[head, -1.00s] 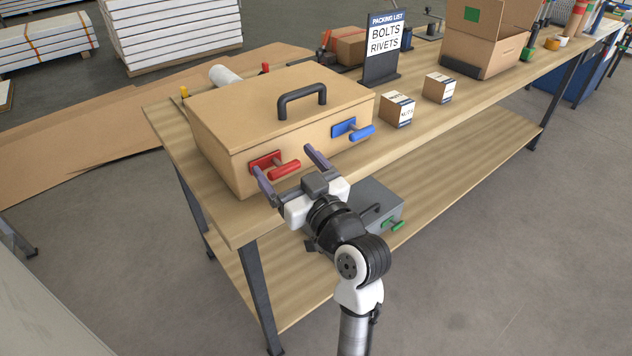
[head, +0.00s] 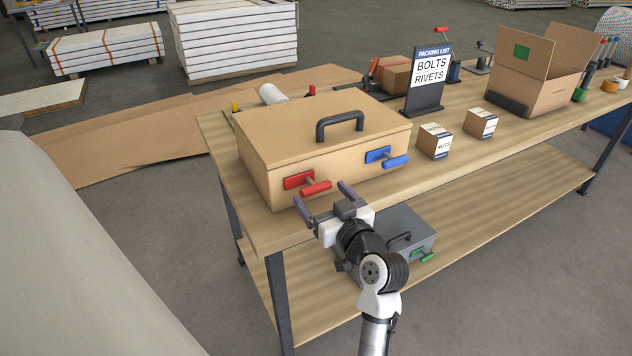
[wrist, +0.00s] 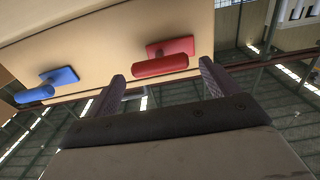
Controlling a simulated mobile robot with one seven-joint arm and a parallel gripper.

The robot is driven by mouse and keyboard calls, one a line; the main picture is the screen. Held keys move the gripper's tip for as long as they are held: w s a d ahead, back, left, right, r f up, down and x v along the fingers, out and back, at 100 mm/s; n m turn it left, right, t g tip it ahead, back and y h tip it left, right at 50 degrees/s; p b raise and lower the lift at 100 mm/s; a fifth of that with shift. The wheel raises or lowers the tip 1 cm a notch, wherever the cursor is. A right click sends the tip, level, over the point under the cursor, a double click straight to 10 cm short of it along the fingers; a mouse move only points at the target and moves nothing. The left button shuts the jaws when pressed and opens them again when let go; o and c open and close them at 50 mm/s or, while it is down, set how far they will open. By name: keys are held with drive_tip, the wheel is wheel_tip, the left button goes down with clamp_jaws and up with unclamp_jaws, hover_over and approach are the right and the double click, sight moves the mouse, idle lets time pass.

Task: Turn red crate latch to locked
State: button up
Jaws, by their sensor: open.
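The tan crate (head: 330,147) stands on the workbench with its lid down and a dark handle on top. The red latch (head: 309,185) is on the left of its front face, a red plate with a red lever lying roughly level. It also shows in the wrist view (wrist: 163,62), above and between my fingers. My gripper (head: 322,197) is open and empty, just in front of and slightly below the red lever, apparently not touching it. The blue latch (head: 386,158) is on the right of the same face, its lever also roughly level.
Two small cartons (head: 434,141) stand right of the crate. A packing list sign (head: 430,77) and an open cardboard box (head: 531,83) are farther along the bench. A grey case (head: 400,238) with a green latch sits on the lower shelf.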

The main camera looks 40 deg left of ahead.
sight(318, 191)
drive_tip(key=shift+p+x, duration=0.35)
drive_tip(key=shift+x, duration=1.55)
drive_tip(key=c, duration=0.9)
